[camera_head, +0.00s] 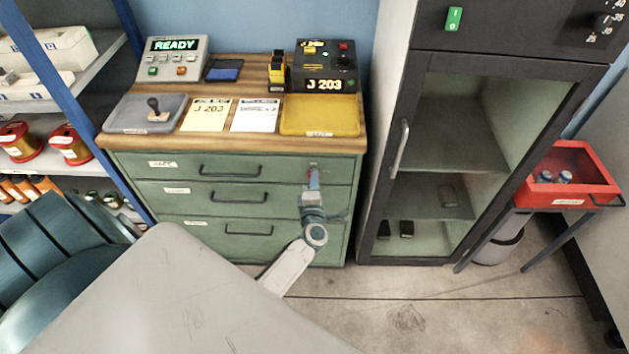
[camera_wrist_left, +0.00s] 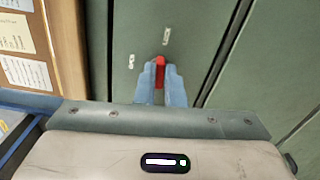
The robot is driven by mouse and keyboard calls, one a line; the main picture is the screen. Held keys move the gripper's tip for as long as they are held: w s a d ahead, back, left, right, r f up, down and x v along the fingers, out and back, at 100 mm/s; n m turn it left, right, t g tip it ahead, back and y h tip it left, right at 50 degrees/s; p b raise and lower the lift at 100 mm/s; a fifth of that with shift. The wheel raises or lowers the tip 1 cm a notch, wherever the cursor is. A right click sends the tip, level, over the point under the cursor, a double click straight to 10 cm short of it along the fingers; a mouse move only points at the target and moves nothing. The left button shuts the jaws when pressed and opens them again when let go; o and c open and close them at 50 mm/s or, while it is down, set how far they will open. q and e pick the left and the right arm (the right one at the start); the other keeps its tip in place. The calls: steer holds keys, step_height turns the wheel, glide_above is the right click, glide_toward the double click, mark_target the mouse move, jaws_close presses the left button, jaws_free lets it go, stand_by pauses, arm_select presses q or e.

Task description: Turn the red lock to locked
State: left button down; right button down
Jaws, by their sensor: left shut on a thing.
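The red lock (camera_head: 311,172) is a small red piece on the right side of the top green drawer (camera_head: 140,170), mostly covered by my gripper. My left gripper (camera_head: 313,180) reaches up to it from below with its blue fingers. In the left wrist view the red lock (camera_wrist_left: 160,62) shows between the two blue fingertips of my left gripper (camera_wrist_left: 160,76), which are closed on it. Small pale labels (camera_wrist_left: 166,36) sit on the drawer face near the lock; their text is too small to read. My right gripper is not in view.
The green cabinet has a wooden top (camera_head: 270,95) with a READY console (camera_head: 172,60), a dark J 203 device (camera_head: 327,68), a grey tray (camera_head: 145,113) and a yellow tray (camera_head: 320,128). A dark glass-door cabinet (camera_head: 395,200) stands at the right, a blue-post shelf (camera_head: 75,90) at the left.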

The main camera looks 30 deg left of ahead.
arm_select(q)
steer(key=c, duration=1.5)
jaws_free()
steer(key=shift+b+v, duration=1.15)
steer(key=shift+v, duration=4.25)
